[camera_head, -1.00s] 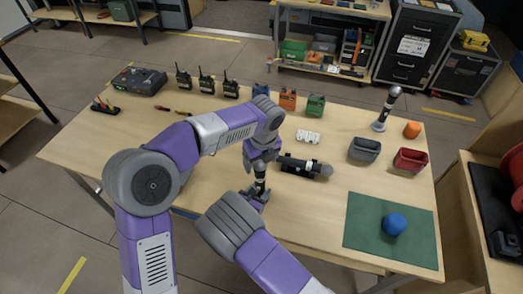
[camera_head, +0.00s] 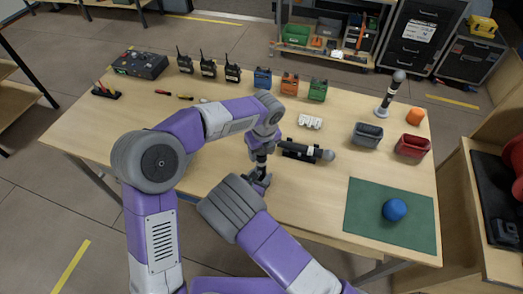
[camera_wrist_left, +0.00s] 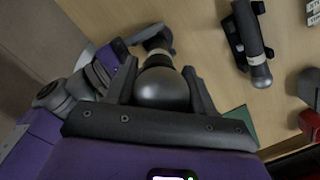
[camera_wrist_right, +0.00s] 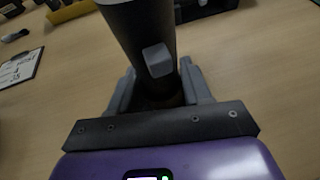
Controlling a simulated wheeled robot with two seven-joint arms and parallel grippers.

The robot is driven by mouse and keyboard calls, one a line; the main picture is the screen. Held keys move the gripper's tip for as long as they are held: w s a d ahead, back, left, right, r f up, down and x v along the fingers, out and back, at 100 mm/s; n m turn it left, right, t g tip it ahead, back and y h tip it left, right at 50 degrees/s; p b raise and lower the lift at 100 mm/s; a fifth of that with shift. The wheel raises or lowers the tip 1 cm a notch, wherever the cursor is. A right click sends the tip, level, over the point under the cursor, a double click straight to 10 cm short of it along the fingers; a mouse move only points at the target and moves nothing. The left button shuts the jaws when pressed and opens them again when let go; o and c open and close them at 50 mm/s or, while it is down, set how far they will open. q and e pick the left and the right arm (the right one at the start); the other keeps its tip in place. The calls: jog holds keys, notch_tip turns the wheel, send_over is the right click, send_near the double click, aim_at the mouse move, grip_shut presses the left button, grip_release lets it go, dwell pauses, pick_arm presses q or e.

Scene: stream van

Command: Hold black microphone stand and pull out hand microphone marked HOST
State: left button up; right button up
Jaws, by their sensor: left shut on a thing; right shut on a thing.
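A black hand microphone with a grey ball head and light band shows in the left wrist view (camera_wrist_left: 165,88); its black body with a grey switch shows in the right wrist view (camera_wrist_right: 145,35). My left gripper (camera_head: 262,152) is shut around it by the head. My right gripper (camera_head: 260,182) is shut around its body below. It is held roughly upright over the table. A second microphone (camera_head: 328,155) lies in a black stand (camera_head: 290,152) just to the right, apart from both grippers; the left wrist view shows them too. I can read no HOST mark.
Another microphone stands in a silver stand (camera_head: 381,111) at the back right. A grey bin (camera_head: 367,136), a red bin (camera_head: 412,147) and a green mat (camera_head: 365,215) with a blue ball (camera_head: 395,210) lie to the right. Several radios (camera_head: 208,67) stand at the back.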

pick_arm(q)
jog(key=shift+c, duration=1.1)
jog(key=o, duration=0.6)
jog(key=shift+c, duration=0.2)
jog(key=c, duration=0.5)
jog(key=shift+r, duration=0.15)
jog(key=shift+r, duration=2.4)
jog(key=shift+r, duration=1.4)
